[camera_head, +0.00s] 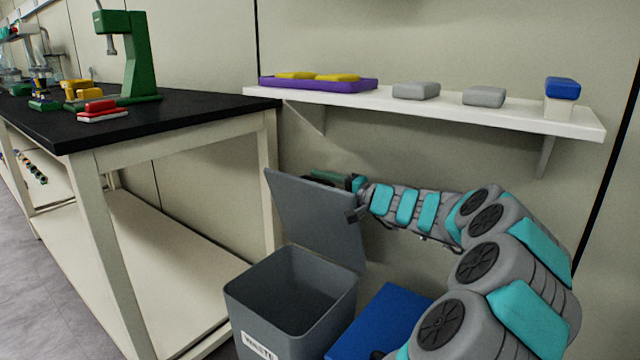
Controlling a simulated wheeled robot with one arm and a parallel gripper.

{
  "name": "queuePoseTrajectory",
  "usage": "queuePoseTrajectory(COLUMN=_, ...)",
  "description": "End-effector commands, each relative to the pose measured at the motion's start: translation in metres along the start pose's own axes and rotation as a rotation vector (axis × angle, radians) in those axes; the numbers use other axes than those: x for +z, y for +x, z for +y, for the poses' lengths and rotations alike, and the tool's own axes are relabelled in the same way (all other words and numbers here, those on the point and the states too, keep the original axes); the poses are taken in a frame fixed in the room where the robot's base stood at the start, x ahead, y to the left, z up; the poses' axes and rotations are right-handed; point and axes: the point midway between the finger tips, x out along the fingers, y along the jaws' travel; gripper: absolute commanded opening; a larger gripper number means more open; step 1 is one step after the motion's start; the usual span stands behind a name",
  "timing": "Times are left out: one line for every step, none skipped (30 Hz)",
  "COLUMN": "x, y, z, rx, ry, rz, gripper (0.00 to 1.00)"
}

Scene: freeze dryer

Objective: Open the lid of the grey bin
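The grey bin (292,329) stands on the floor between the lab bench and my arm, with a label reading "WASTE" on its front. Its lid (318,222) is raised, standing steeply tilted at the bin's back edge, and the bin's dark inside shows. My gripper (340,185) is at the lid's upper right edge, partly behind the lid. The lid hides much of the gripper, so I cannot see its fingertips or whether they touch the lid.
A blue box (383,322) stands right of the bin, under my arm. A white wall shelf (430,105) is above my gripper and holds several items. The black-topped bench (150,125) is at the left, with a green press (140,55) on it.

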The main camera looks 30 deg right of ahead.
Motion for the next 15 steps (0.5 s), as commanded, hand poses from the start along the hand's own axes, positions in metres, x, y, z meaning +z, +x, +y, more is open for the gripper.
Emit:
queuePoseTrajectory(x=0.0004, y=0.0032, z=0.0006, rx=0.001, ry=0.0, rz=-0.001, gripper=0.47)
queuePoseTrajectory(x=0.0004, y=0.0042, z=0.0006, rx=0.001, ry=0.0, rz=-0.001, gripper=0.47)
queuePoseTrajectory(x=0.0002, y=0.0051, z=0.0005, rx=0.001, ry=0.0, rz=0.0, gripper=0.47)
queuePoseTrajectory(x=0.0, y=0.0055, z=0.0004, rx=0.001, ry=0.0, rz=0.0, gripper=0.47)
queuePoseTrajectory(x=-0.0001, y=0.0057, z=0.0004, rx=0.001, ry=0.0, rz=0.0, gripper=0.47)
queuePoseTrajectory(x=-0.0001, y=0.0057, z=0.0004, rx=0.001, ry=0.0, rz=0.0, gripper=0.47)
queuePoseTrajectory(x=-0.0002, y=0.0057, z=0.0003, rx=0.001, ry=0.0, rz=0.0, gripper=0.47)
queuePoseTrajectory(x=-0.0002, y=0.0056, z=0.0003, rx=0.001, ry=0.0, rz=0.001, gripper=0.47)
queuePoseTrajectory(x=-0.0003, y=0.0055, z=0.0003, rx=0.001, ry=0.0, rz=0.001, gripper=0.47)
queuePoseTrajectory(x=-0.0003, y=0.0055, z=0.0004, rx=0.001, ry=0.0, rz=0.001, gripper=0.47)
queuePoseTrajectory(x=-0.0003, y=0.0054, z=0.0004, rx=0.001, ry=0.0, rz=0.001, gripper=0.45)
queuePoseTrajectory(x=-0.0003, y=0.0054, z=0.0004, rx=0.001, ry=0.0, rz=0.001, gripper=0.4)
queuePoseTrajectory(x=-0.0004, y=0.0054, z=0.0004, rx=0.001, ry=0.0, rz=0.001, gripper=0.37)
queuePoseTrajectory(x=-0.0004, y=0.0054, z=0.0004, rx=0.001, ry=0.0, rz=0.001, gripper=0.34)
queuePoseTrajectory(x=-0.0004, y=0.0053, z=0.0003, rx=0.001, ry=0.0, rz=0.001, gripper=0.29)
